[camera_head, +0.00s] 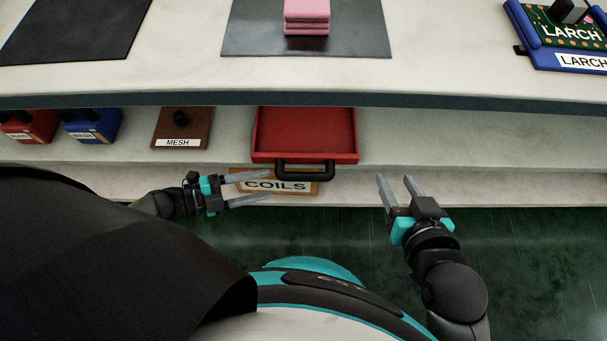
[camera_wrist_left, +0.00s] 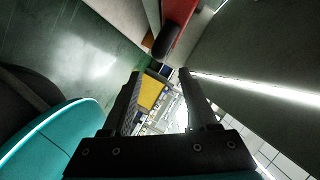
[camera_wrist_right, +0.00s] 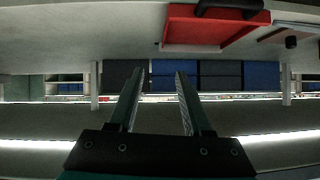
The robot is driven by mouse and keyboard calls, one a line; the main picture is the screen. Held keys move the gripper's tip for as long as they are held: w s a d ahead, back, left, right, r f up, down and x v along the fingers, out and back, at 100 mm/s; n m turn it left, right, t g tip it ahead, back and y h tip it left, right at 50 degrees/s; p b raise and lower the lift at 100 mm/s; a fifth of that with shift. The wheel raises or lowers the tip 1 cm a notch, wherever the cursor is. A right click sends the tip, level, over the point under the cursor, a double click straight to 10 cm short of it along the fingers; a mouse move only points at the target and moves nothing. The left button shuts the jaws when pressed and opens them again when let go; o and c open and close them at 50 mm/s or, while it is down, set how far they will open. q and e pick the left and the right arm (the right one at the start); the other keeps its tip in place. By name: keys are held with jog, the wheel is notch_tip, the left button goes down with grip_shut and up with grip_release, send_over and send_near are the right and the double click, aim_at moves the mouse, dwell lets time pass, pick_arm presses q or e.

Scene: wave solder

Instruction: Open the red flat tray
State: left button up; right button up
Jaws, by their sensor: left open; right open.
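The red flat tray (camera_head: 305,130) sits on the shelf below the worktop, with a black handle (camera_head: 304,170) on its front edge, above the COILS label. The tray looks empty where it shows; its back is hidden under the worktop edge. My left gripper (camera_head: 268,187) is open and empty, just left of the handle and apart from it. In the left wrist view the red tray (camera_wrist_left: 178,18) and its black handle (camera_wrist_left: 164,45) lie ahead at the top. My right gripper (camera_head: 395,180) is open and empty, right of the tray. The right wrist view shows the tray (camera_wrist_right: 205,27) at the top.
A COILS label (camera_head: 275,186) is on the lower shelf edge. A brown MESH block (camera_head: 183,128), a blue box (camera_head: 92,125) and a red box (camera_head: 30,126) stand left on the shelf. The worktop (camera_head: 180,70) overhangs it. Shelf right of the tray is clear.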

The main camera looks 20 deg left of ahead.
aim_at(289, 179)
pick_arm(q)
jog(key=b+x, duration=0.2)
jog(key=x, duration=0.6)
jog(key=shift+w+d+f, duration=0.1)
jog(key=shift+w+d, duration=0.1)
jog(key=shift+b+x, duration=0.4)
jog(key=shift+x, duration=0.85)
pick_arm(e)
jog(key=shift+s+a+r+m+t+y, duration=0.15)
jog(key=shift+a+r+t+y, duration=0.3)
jog(key=shift+a+t, duration=0.35)
jog(key=shift+s+a+r+m+t+y, duration=0.1)
jog(key=shift+a+r+t+y, duration=0.35)
jog(key=shift+t, duration=0.55)
jog(key=shift+s+a+r+m+t+y, duration=0.15)
jog(key=shift+a+r+t+y, duration=0.15)
jog(key=shift+a+r+t, duration=0.5)
jog(key=shift+d+f, duration=0.15)
jog(key=shift+f, duration=0.05)
pick_arm(q)
grip_shut()
